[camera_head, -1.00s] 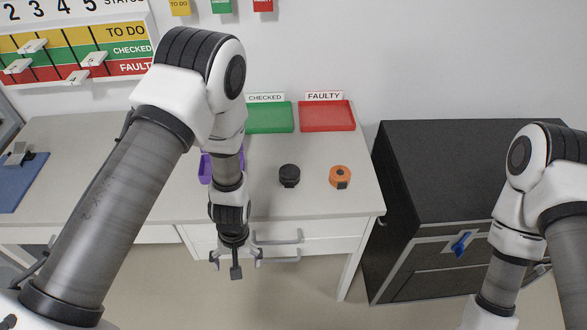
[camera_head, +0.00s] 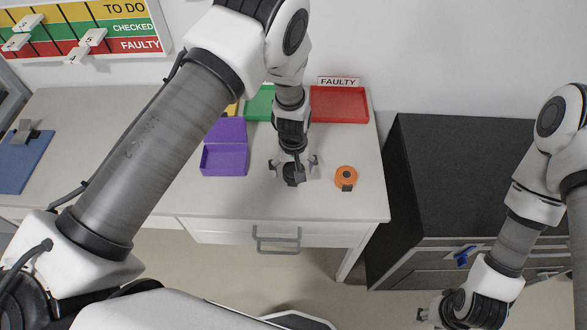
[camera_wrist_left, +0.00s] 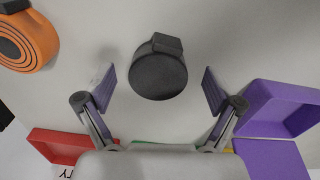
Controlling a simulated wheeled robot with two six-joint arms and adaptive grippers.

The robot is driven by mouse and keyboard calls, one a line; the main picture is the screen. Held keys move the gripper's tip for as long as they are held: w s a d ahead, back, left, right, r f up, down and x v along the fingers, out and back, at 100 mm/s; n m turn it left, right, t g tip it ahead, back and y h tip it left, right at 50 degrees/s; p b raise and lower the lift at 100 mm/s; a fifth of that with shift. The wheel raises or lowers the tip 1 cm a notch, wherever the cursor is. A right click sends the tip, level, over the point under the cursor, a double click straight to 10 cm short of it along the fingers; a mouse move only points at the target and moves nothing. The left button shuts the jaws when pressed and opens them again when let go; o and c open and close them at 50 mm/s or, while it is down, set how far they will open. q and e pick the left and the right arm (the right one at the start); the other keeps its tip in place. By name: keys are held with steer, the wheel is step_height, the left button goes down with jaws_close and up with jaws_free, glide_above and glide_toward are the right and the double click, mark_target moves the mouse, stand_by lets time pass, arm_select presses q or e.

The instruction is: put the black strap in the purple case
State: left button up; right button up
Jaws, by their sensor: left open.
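The black strap (camera_head: 292,178) is a round dark coil on the table, partly hidden by my left gripper in the head view. My left gripper (camera_head: 294,164) is open above it. In the left wrist view the strap (camera_wrist_left: 158,75) shows between and beyond the open fingers (camera_wrist_left: 155,90), with a gap on both sides. The purple case (camera_head: 224,162) stands open on the table to the left of the strap, and it also shows at the right of the left wrist view (camera_wrist_left: 280,106). My right gripper (camera_head: 432,312) is low at the bottom right, partly cut off.
An orange coil (camera_head: 346,177) lies right of the strap. A red tray (camera_head: 339,104), a green tray (camera_head: 260,103) and a partly hidden yellow tray (camera_head: 232,108) stand at the back. A blue mat (camera_head: 22,160) lies far left. A black cabinet (camera_head: 465,170) stands right.

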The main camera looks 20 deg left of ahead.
arm_select(q)
steer(key=shift+w+f, duration=0.5)
steer(key=shift+f, duration=0.25)
steer(key=shift+s+r, duration=0.2)
steer(key=shift+s, duration=0.05)
steer(key=c, duration=0.5)
steer(key=shift+s+r, duration=0.1)
steer(key=c, duration=0.9)
